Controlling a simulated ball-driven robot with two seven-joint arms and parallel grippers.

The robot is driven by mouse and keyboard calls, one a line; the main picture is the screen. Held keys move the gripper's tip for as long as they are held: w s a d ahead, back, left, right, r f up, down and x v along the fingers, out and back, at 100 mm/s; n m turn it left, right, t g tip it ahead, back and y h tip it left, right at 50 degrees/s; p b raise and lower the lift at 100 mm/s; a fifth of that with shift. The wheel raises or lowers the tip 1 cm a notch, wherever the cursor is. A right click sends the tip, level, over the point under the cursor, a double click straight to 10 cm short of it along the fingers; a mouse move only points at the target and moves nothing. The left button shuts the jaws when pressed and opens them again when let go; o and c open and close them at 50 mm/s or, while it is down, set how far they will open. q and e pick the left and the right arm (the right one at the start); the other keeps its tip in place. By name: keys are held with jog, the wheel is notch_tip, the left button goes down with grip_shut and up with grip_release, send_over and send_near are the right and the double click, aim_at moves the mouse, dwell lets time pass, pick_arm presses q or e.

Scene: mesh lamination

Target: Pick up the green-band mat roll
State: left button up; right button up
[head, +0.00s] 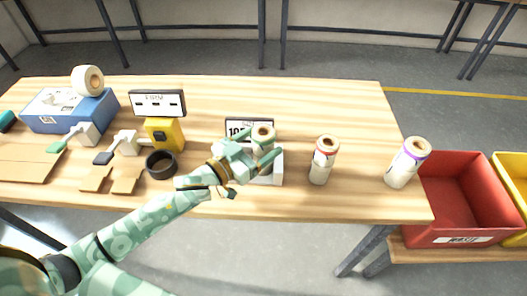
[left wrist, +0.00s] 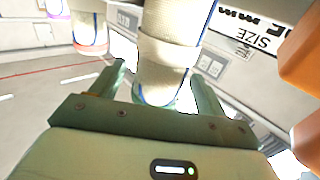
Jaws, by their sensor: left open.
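The green-band mat roll (head: 263,134) stands upright on the white scale-like stand (head: 272,176) near the table's front edge. My left gripper (head: 254,153) reaches it from the left, its open fingers on either side of the roll. In the left wrist view the pale roll (left wrist: 170,50) with a wrapped strip rises between the two fingers (left wrist: 160,95). I cannot tell whether either finger touches it. The roll's lower part is partly hidden by the gripper. My right gripper is not in view.
A red-band roll (head: 322,165) and a purple-band roll (head: 403,168) stand to the right. A red bin (head: 462,195) is beyond the table's right end. A black ring (head: 161,165), a yellow device (head: 165,134) and a blue box (head: 68,118) lie left. The back right table is clear.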

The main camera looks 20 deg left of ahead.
pick_arm(q)
jog(key=x, duration=0.3)
jog(key=shift+w+f, duration=0.15)
jog(key=c, duration=1.3)
jog(key=shift+o, duration=0.2)
